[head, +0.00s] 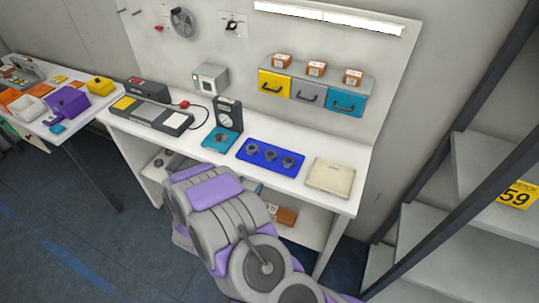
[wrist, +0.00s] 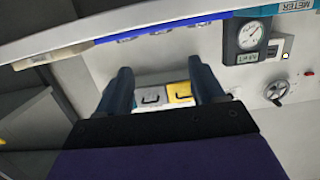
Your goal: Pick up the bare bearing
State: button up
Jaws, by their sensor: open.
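Three dark ring-shaped bearings (head: 269,156) sit in a row on a blue tray (head: 242,157) on the white bench. Another dark ring-shaped part (head: 221,138) sits on a teal base in front of a gauge stand; I cannot tell which part is the bare bearing. In the wrist view, which looks upside down, the blue tray edge (wrist: 110,40) and partial bearings (wrist: 160,31) show along the top. My gripper (wrist: 162,80) is open, with nothing between its two dark fingers. My arm hides the gripper in the head view.
The gauge stand (head: 228,115) stands left of the tray, and a beige pad (head: 330,175) lies right of it. A scale-like device (head: 152,112) is further left. Coloured drawers (head: 308,92) hang on the back panel. A shelf rack (head: 480,170) stands at right.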

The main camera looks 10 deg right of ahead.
jog(key=d, duration=0.2)
send_near(268, 158)
jog(key=shift+w+d+f+b, duration=0.15)
jog(key=shift+w+f+b, duration=0.1)
jog(key=shift+w+b, duration=0.25)
jog(key=x, duration=0.3)
jog(key=d+x, duration=0.1)
jog(key=x, duration=0.1)
jog(key=shift+s+r, duration=0.2)
jog(key=shift+s, duration=0.15)
jog(key=w, duration=0.2)
jog(key=w+b, duration=0.1)
jog(key=shift+w+d+f, duration=0.2)
jog(key=shift+d+f, duration=0.2)
jog(key=shift+w+d, duration=0.15)
jog(key=shift+d, duration=0.45)
jog(key=shift+c, duration=1)
jog(key=shift+a, duration=0.2)
jog(key=c, duration=0.7)
